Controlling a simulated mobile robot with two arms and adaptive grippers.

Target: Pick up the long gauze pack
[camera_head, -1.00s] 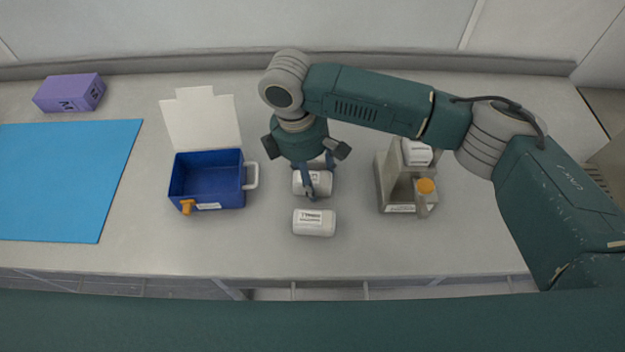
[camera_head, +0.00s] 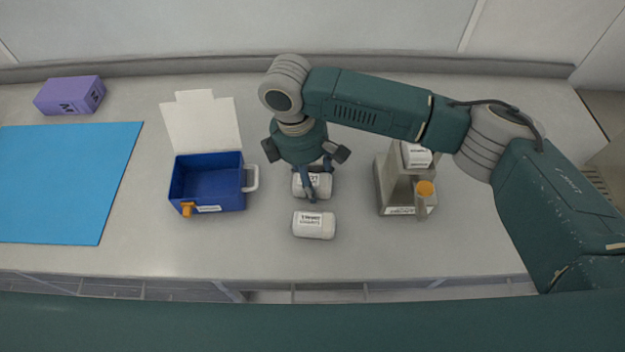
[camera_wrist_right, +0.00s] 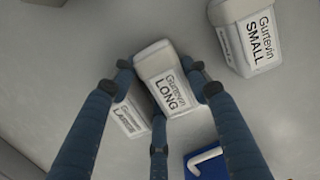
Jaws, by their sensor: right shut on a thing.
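The long gauze pack (camera_wrist_right: 163,72) is a white block labelled "Gurtevin LONG" in the right wrist view. My right gripper (camera_wrist_right: 167,88) is shut on it, with blue fingers on both sides and one below. In the head view my right gripper (camera_head: 313,180) points down onto the white pack (camera_head: 300,187), which is at or very near the counter; I cannot tell whether it is lifted. A second pack (camera_wrist_right: 128,117) sits close beside it, partly hidden behind a finger. A "Gurtevin SMALL" pack (camera_wrist_right: 243,38) lies apart. My left gripper is not in view.
A white pack (camera_head: 314,229) lies in front of my right gripper. An open blue box (camera_head: 210,187) with an upright white lid stands left; a grey stand (camera_head: 392,190) with an orange-capped part is right. A blue mat (camera_head: 65,185) and purple box (camera_head: 70,95) are far left.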

